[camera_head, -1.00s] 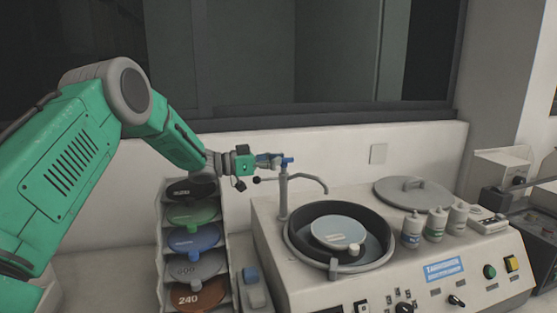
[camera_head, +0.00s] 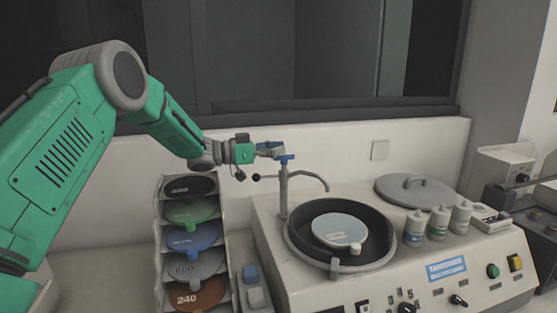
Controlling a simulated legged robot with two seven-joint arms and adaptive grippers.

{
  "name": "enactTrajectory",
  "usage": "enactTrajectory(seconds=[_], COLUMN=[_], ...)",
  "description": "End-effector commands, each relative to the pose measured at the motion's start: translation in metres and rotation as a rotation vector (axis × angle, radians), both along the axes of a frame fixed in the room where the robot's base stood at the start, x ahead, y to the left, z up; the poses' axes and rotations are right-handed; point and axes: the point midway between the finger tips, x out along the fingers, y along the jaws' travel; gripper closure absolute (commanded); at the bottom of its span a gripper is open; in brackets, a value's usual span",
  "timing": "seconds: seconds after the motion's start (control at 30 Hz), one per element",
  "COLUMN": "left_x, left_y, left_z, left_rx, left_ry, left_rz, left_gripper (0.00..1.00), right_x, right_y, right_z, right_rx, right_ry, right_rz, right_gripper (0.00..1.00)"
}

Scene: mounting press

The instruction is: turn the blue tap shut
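The blue tap handle (camera_head: 286,157) sits on top of a thin grey upright pipe (camera_head: 284,190) at the back left of the polishing machine. The pipe's spout curves to the right above the round black bowl. My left gripper (camera_head: 275,151) is at the handle, reaching in from the left, its fingertips overlapping the handle in the picture. The fingers are small here, and I cannot tell whether they are closed on the handle or only beside it. My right gripper is not in view.
A rack (camera_head: 226,240) of labelled coloured discs stands below my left arm. The black bowl (camera_head: 300,240) holds a pale disc (camera_head: 338,229). A grey lid (camera_head: 414,190), several bottles (camera_head: 438,222) and a control panel (camera_head: 447,270) lie to the right. A wall rises behind.

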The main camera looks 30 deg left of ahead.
Motion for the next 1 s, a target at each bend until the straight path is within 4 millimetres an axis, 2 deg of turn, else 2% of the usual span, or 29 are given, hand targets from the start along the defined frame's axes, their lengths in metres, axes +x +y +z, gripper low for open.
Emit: enactTrajectory(seconds=[0.03, 0.1, 0.33, 0.5, 1.0], left_x=[0.000, 0.000, 0.000, 0.000, 0.000], left_y=[0.000, 0.000, 0.003, 0.005, 0.004], left_z=[0.014, 0.028, 0.061, 0.068, 0.069], left_rx=[0.002, 0.003, 0.002, 0.000, 0.000], left_ry=[-0.005, -0.004, 0.002, 0.006, 0.006], left_rz=[0.000, -0.001, 0.000, 0.001, 0.000], left_gripper=[0.70, 0.70, 0.70, 0.70, 0.70], right_x=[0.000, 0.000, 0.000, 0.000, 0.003], right_y=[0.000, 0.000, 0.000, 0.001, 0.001], right_z=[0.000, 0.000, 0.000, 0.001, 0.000], right_rx=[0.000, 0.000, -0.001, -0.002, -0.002], right_ry=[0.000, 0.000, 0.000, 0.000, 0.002], right_rz=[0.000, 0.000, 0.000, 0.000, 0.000], right_gripper=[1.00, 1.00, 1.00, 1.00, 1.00])
